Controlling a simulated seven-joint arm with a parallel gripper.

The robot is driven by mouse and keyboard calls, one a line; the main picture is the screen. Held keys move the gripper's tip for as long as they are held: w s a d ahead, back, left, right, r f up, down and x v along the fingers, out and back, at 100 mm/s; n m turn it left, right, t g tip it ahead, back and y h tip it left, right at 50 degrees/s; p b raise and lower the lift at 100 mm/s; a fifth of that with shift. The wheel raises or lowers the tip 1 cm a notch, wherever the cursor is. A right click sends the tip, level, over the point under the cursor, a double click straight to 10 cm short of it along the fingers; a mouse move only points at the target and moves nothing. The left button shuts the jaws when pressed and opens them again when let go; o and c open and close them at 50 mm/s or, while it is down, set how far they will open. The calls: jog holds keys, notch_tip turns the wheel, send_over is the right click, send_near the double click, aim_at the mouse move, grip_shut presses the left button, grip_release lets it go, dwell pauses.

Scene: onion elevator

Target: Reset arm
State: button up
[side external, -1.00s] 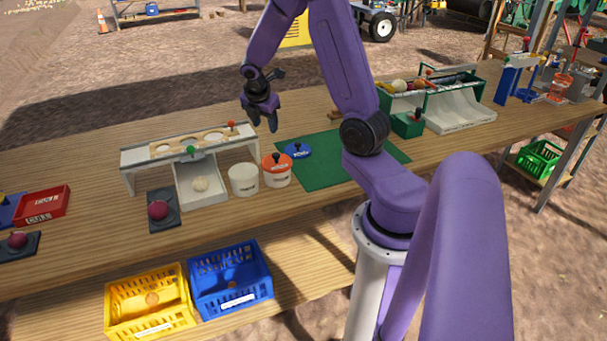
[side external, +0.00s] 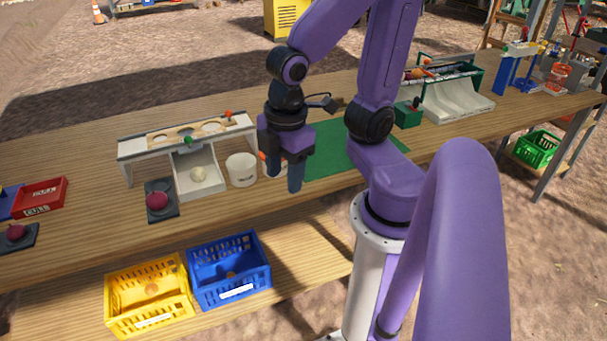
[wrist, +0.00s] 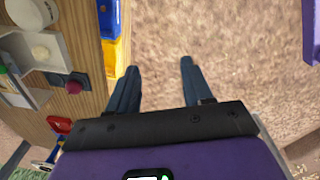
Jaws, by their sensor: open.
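My purple arm reaches over the wooden workbench (side external: 90,235). My gripper (side external: 283,180) points down near the bench's front edge, in front of the green mat (side external: 325,160). In the wrist view my gripper (wrist: 158,75) has its two dark blue fingers apart with nothing between them, over the brown ground beyond the bench edge.
A white cup (side external: 241,169) stands close left of my gripper. Red buttons on dark plates (side external: 160,201) and a red bin (side external: 40,196) are farther left. Yellow (side external: 148,296) and blue (side external: 229,270) crates sit on the lower shelf. A green rack (side external: 450,75) is at right.

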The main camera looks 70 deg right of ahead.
jog(key=s, duration=0.4)
jog(key=shift+a+r, duration=0.2)
